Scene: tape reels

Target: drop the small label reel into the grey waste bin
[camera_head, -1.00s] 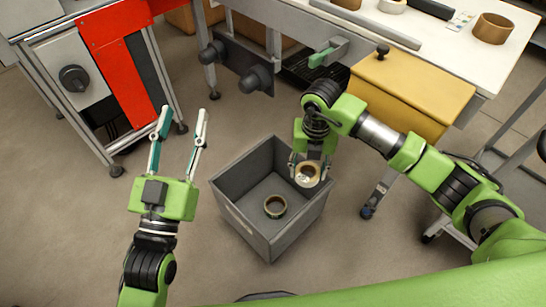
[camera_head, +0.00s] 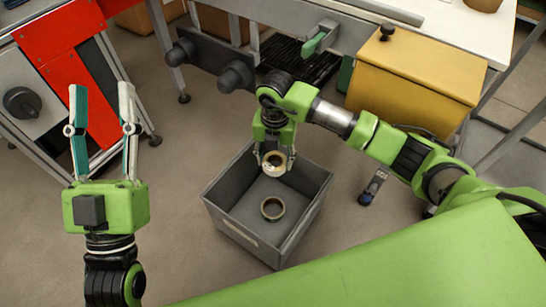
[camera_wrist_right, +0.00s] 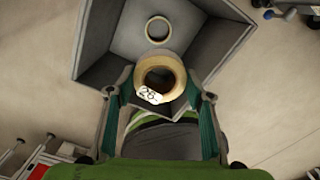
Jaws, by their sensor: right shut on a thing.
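The small label reel (camera_head: 274,163) is a tan ring with a white tag, held in my right gripper (camera_head: 274,158) over the grey waste bin (camera_head: 243,231). Another ring-shaped reel (camera_head: 272,208) lies on the bin floor and also shows in the right wrist view (camera_wrist_right: 158,29). My left gripper (camera_head: 103,103) is open and empty, pointing up, left of the bin.
A red and grey machine (camera_head: 72,65) stands at the left. A yellow box (camera_head: 415,85) is behind my right arm, beside a white table (camera_head: 440,30). Bare floor (camera_head: 180,220) lies left of the bin.

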